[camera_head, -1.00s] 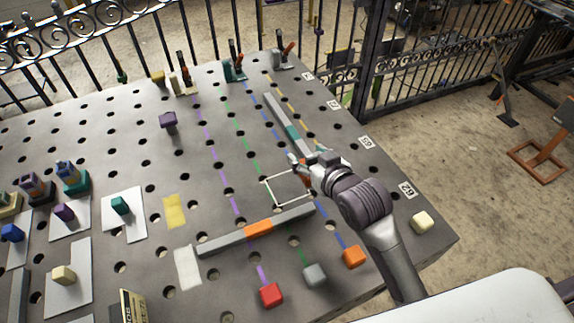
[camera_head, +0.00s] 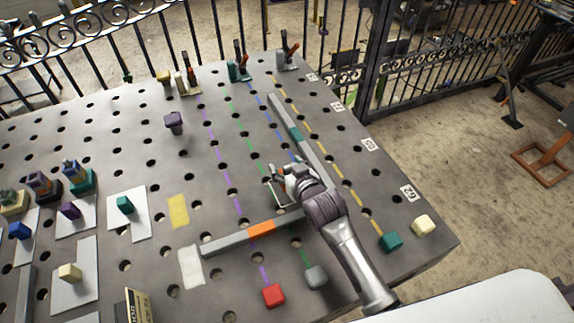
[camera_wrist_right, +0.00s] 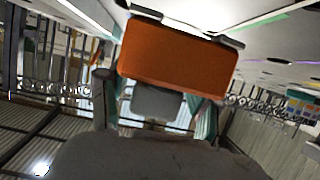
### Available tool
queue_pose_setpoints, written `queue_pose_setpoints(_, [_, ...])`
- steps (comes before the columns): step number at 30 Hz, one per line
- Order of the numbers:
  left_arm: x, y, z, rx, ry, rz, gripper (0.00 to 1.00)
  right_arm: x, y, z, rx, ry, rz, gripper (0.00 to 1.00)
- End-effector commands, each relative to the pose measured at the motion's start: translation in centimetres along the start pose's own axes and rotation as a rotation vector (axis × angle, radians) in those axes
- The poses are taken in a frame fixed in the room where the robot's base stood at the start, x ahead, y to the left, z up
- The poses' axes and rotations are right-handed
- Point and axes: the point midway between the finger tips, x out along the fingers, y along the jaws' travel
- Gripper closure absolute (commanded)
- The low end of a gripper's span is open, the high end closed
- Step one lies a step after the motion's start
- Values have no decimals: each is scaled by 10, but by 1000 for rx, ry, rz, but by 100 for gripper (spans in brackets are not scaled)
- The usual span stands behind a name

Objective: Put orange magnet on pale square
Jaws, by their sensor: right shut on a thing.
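The orange magnet (camera_wrist_right: 178,55) is a block that fills the upper middle of the right wrist view, at my right gripper (camera_wrist_right: 160,100). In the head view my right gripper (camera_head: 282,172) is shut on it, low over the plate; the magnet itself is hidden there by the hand. A pale square outline (camera_head: 272,194) lies on the plate under and beside the hand, its right part covered. I cannot tell whether the magnet touches the plate. My left gripper is out of view.
A grey bar with an orange middle (camera_head: 261,229) lies just in front of the outline. A second bar with a teal middle (camera_head: 296,133) runs behind and right of the hand. Red (camera_head: 274,295), grey (camera_head: 316,276) and teal (camera_head: 391,241) blocks stand at the front.

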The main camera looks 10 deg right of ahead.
Motion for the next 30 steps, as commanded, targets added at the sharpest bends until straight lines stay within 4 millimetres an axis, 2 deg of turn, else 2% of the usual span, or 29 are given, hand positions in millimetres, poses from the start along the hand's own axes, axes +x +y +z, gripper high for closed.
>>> queue_pose_setpoints(5, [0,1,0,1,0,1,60,0,0,-4,0,9,0,100])
queue_pose_setpoints(21, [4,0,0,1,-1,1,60,4,0,11,2,0,-1,100])
queue_pose_setpoints(22, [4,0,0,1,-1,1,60,5,0,16,2,-10,-1,35])
queue_pose_setpoints(26, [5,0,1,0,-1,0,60,5,-1,18,3,-13,-1,13])
queue_pose_setpoints(30, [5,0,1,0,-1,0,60,5,-1,19,4,-15,-2,12])
